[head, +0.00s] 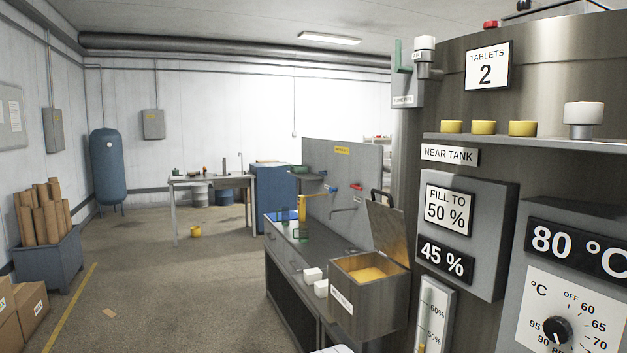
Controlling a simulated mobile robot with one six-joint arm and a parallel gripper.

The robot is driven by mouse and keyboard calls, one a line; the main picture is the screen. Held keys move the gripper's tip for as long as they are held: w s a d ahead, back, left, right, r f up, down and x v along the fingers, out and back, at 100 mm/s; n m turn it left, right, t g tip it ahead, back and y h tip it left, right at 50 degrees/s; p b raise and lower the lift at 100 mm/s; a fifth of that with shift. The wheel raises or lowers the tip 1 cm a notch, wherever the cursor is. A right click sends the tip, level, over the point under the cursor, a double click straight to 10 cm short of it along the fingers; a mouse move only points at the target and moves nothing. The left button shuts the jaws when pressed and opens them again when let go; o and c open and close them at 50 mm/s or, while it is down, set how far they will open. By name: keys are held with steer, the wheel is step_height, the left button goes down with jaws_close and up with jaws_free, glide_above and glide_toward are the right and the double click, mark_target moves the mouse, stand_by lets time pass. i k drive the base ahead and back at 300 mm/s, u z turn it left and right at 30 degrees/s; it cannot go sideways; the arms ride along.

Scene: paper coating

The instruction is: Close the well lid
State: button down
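The well looks to be the metal box (369,304) on the counter at centre right, with yellow material (362,274) inside. Its metal lid (387,232) stands open and raised, leaning up from the right side of the box. A small white label on the front of the box is too small to read. My gripper is not in view.
A large metal tank (410,180) with panels and a dial (557,329) stands close on the right. White blocks (313,274) and small containers lie on the counter (283,255). The floor (180,290) to the left is mostly clear.

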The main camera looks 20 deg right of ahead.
mark_target(387, 225)
steer(key=z, duration=0.4)
steer(key=i, duration=1.05)
steer(key=z, duration=0.65)
steer(key=k, duration=0.85)
steer(key=z, duration=0.2)
steer(key=i, duration=0.75)
